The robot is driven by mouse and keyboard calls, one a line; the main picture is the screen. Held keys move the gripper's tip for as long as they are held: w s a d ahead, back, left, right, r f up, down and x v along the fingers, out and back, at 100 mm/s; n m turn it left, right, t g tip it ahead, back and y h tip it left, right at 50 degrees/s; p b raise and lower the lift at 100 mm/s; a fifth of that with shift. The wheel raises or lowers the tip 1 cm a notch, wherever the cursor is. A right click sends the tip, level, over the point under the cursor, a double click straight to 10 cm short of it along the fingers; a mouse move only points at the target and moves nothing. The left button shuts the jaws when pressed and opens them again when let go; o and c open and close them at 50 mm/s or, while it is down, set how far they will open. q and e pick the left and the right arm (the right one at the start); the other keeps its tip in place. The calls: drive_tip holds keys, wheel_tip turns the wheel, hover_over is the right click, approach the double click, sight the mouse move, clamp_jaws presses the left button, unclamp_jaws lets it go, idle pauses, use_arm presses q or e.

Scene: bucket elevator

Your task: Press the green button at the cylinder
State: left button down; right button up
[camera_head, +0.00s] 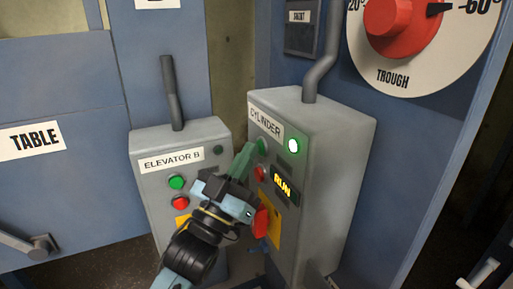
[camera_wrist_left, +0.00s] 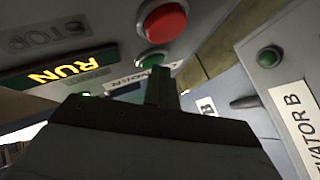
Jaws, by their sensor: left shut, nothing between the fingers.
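The grey cylinder box (camera_head: 345,150) has a "CYLINDER" label at its top. Its green button (camera_head: 262,145) is partly behind my fingertips, and a red button (camera_head: 261,173) sits below it. In the left wrist view the green button (camera_wrist_left: 152,60) shows just past the fingertips, near the red button (camera_wrist_left: 164,22). My left gripper (camera_head: 246,156) is shut and empty, its tips at or just short of the green button; I cannot tell if they touch. It also shows in the left wrist view (camera_wrist_left: 162,85). My right gripper is not in view.
A lit green lamp (camera_head: 293,146) and a lit "RUN" display (camera_head: 283,187) are on the same box. The Elevator B box (camera_head: 205,138), with its own green (camera_head: 177,182) and red (camera_head: 180,203) buttons, stands close left. A red trough dial (camera_head: 395,22) is above right.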

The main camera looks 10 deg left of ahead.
use_arm(q)
drive_tip(key=shift+s+a, duration=0.1)
drive_tip(key=shift+s+a+p, duration=0.3)
drive_tip(key=shift+s+a, duration=0.1)
drive_tip(key=shift+a, duration=0.2)
drive_tip(key=shift+s+a+p, duration=0.25)
drive_tip(key=shift+s+a, duration=0.45)
drive_tip(key=shift+a, duration=0.35)
drive_tip(key=shift+s+a+p, duration=0.25)
drive_tip(key=shift+s+a, duration=0.45)
drive_tip(key=shift+a, duration=0.35)
